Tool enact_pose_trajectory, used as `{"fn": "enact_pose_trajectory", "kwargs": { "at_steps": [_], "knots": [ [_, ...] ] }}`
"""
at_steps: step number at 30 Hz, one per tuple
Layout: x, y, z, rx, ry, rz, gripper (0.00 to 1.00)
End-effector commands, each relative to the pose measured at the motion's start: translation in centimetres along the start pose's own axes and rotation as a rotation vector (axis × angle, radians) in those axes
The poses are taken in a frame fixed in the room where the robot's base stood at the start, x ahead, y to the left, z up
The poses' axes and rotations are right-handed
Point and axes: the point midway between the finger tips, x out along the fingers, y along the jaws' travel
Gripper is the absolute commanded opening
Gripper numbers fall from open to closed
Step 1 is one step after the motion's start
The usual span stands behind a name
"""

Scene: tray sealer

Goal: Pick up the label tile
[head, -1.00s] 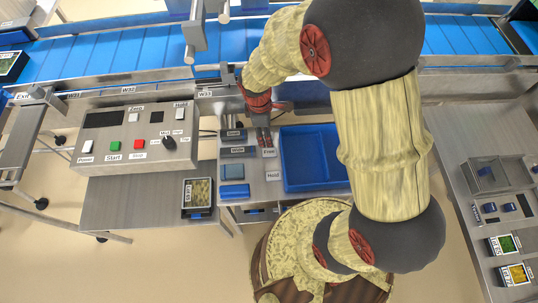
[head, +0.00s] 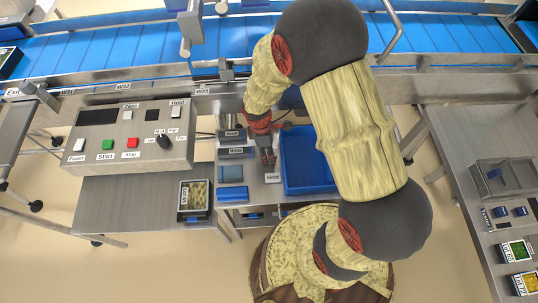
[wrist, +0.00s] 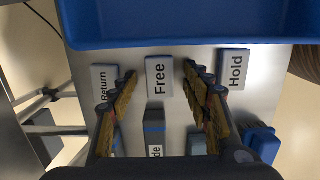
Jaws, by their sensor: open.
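In the wrist view the Free tile (wrist: 159,77) lies between my gripper's (wrist: 160,72) open fingertips. The Return tile (wrist: 105,82) lies left of the left finger, and the Hold tile (wrist: 233,69) right of the right finger. In the head view the Hold tile (head: 273,178) lies just in front of my gripper (head: 268,163); the Free tile is hidden there by the gripper. My gripper holds nothing, and its exact height is unclear.
A blue tray (head: 306,187) stands right of my gripper, its wall (wrist: 190,43) close beyond the tiles. Blocks marked Wide (head: 236,152) and a blue block (head: 232,193) lie left. The control box (head: 120,157) and blue conveyor (head: 110,45) are nearby.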

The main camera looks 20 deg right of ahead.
Motion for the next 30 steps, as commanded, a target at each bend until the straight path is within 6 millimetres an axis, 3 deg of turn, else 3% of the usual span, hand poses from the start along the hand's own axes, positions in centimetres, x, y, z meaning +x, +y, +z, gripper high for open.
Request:
{"fn": "enact_pose_trajectory", "kwargs": {
  "at_steps": [5,25,30],
  "knots": [
    [-0.14,0.06,0.0,0.0,0.001,0.001,0.49],
    [-0.14,0.05,0.01,0.0,0.001,0.001,0.11],
    [-0.14,0.05,0.01,0.0,0.0,0.001,0.09]
  ]
}}
